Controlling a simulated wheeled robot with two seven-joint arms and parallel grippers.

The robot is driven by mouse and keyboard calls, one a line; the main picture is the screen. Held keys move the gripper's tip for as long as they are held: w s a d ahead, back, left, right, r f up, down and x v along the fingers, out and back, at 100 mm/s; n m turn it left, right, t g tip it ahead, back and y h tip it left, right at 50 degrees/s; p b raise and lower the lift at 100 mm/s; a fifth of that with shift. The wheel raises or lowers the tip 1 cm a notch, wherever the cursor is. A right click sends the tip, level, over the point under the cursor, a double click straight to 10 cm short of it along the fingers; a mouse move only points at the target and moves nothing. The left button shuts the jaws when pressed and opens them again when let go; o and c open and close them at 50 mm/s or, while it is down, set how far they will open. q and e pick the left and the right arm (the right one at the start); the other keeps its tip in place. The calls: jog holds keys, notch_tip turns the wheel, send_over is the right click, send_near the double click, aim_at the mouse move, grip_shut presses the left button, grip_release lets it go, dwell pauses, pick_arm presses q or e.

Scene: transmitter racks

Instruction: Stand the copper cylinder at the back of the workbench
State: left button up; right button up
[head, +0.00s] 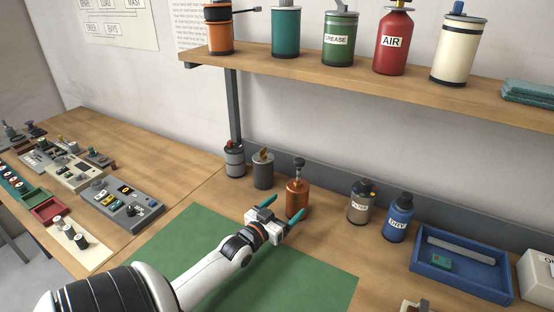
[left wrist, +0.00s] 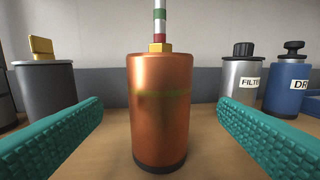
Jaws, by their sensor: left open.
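The copper cylinder (head: 297,199) stands upright near the back of the workbench (head: 330,228), in the row of containers, with a fitting on its top. In the left wrist view the copper cylinder (left wrist: 161,110) is centred between the fingers, with a dark base, a faint greenish band and a brass nut under a striped stem. My left gripper (head: 281,215) is open, its teal fingers pointing at the cylinder from the front. In the left wrist view the open fingers (left wrist: 160,135) lie either side of it, apart from it. My right gripper is not in view.
Grey canisters (head: 263,171) (head: 234,160) stand left of the cylinder; a filter canister (head: 361,201) and a blue canister (head: 398,217) stand right. A blue tray (head: 462,286) is farther right. A shelf (head: 300,68) with containers hangs above. The green mat (head: 190,246) looks clear.

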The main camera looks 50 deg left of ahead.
pick_arm(q)
jog(key=shift+s+d, duration=0.15)
jog(key=shift+s, duration=0.7)
jog(key=shift+s+d, duration=0.1)
jog(key=shift+s, duration=0.75)
